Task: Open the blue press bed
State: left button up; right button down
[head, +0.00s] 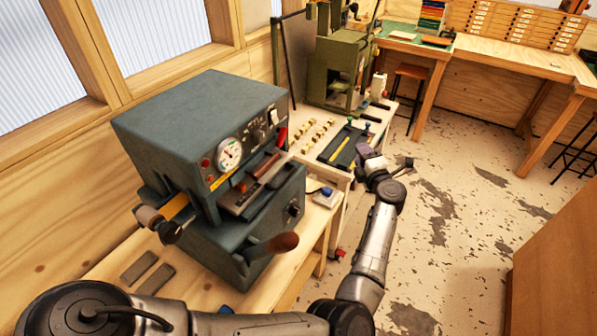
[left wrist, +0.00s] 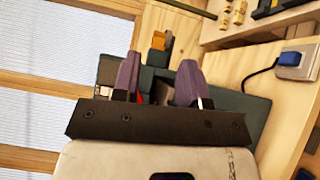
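The blue-grey press (head: 200,130) stands on the wooden bench at left in the head view. Its upper housing has a dial and switches; its lower blue body (head: 215,240) lies below a narrow slot with a metal plate. A wooden-ended lever (head: 275,243) sticks out at its front and a wooden knob (head: 150,215) at its left side. My left gripper (head: 375,160) is to the right of the press, apart from it, near the bench's front edge. In the left wrist view its two purple fingers (left wrist: 160,72) are spread with nothing held; dark blue-grey surface shows behind them. My right gripper is out of view.
A blue switch box (head: 325,194) with a cable sits on the bench right of the press. Small rolls (head: 315,133), a dark tray (head: 345,148) and a green machine (head: 340,70) stand farther back. The floor right of the bench is open.

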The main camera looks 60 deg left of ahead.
pick_arm(q)
jog(key=s+d+f+n+g+h, duration=0.2)
jog(key=s+f+n+g+h, duration=0.25)
jog(key=s+n+g, duration=0.55)
jog(key=s+a+f+m+g+p, duration=0.2)
jog(key=s+a, duration=0.5)
jog(key=a, duration=0.5)
jog(key=shift+a+f+y, duration=0.15)
jog(key=shift+f+y, duration=0.3)
jog(key=shift+f, duration=0.1)
grip_shut()
